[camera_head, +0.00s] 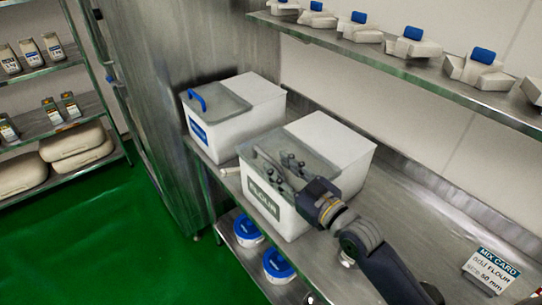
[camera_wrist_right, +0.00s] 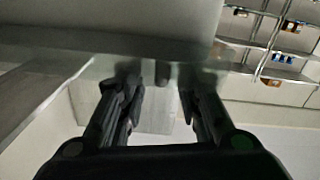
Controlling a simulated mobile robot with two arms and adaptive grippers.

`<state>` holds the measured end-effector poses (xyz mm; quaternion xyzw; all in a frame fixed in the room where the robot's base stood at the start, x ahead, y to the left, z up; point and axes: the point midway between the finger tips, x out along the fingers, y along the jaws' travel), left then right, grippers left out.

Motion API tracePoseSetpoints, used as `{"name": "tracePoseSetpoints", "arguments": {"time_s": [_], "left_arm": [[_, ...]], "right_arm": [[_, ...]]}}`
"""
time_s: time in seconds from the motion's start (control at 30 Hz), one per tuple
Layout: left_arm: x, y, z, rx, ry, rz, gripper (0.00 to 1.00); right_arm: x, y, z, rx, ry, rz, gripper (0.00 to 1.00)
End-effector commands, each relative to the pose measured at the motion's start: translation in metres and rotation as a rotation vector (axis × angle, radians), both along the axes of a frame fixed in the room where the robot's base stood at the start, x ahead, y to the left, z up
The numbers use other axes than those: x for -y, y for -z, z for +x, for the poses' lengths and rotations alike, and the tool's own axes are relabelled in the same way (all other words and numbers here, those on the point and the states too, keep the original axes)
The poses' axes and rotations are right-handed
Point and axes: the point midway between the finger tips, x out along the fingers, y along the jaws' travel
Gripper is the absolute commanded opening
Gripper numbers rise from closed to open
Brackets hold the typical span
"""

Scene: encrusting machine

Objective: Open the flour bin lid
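The flour bin (camera_head: 290,222) is a white box with a dark FLOUR label (camera_head: 264,198), standing on the steel counter. Its grey, see-through lid (camera_head: 262,150) covers the front part of the top; I cannot tell if it is slightly raised. My right gripper (camera_head: 287,168) reaches in from the lower right at the lid, and its body hides part of the bin's front corner. In the right wrist view its fingers (camera_wrist_right: 160,92) are apart, with tips at a grey edge and a small dark piece between them. Contact is unclear. My left gripper is not in view.
A similar white bin (camera_head: 222,134) with a blue label and blue handle (camera_head: 197,98) stands at the back left. A wall shelf (camera_head: 380,62) with blue-topped items runs above. A mix card (camera_head: 491,270) stands at right. Blue-lidded tubs (camera_head: 278,266) sit below the counter.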

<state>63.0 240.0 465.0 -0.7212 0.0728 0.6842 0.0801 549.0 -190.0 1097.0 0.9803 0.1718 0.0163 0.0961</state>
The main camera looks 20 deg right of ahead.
Motion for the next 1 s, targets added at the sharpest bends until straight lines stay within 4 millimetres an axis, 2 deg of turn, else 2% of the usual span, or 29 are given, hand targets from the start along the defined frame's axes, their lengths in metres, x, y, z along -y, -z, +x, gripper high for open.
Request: {"name": "tracePoseSetpoints", "arguments": {"time_s": [0.13, 0.33, 0.47, 0.67, 0.8, 1.0], "left_arm": [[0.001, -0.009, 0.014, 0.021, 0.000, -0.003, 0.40], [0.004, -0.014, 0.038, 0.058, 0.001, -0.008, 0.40], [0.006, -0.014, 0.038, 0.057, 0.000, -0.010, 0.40], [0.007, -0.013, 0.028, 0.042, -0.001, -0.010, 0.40], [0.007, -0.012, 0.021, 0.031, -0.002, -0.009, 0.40], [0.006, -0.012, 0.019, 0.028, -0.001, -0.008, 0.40]], "right_arm": [[-0.008, -0.002, 0.021, 0.001, 0.000, 0.001, 0.32], [-0.013, -0.001, 0.035, 0.000, -0.001, 0.000, 0.32], [-0.014, 0.000, 0.037, -0.001, -0.001, 0.000, 0.32], [-0.014, 0.000, 0.037, 0.000, -0.001, 0.000, 0.32], [-0.014, 0.000, 0.037, 0.000, -0.001, 0.000, 0.02], [-0.014, 0.000, 0.037, 0.000, -0.001, -0.001, 0.00]]}}
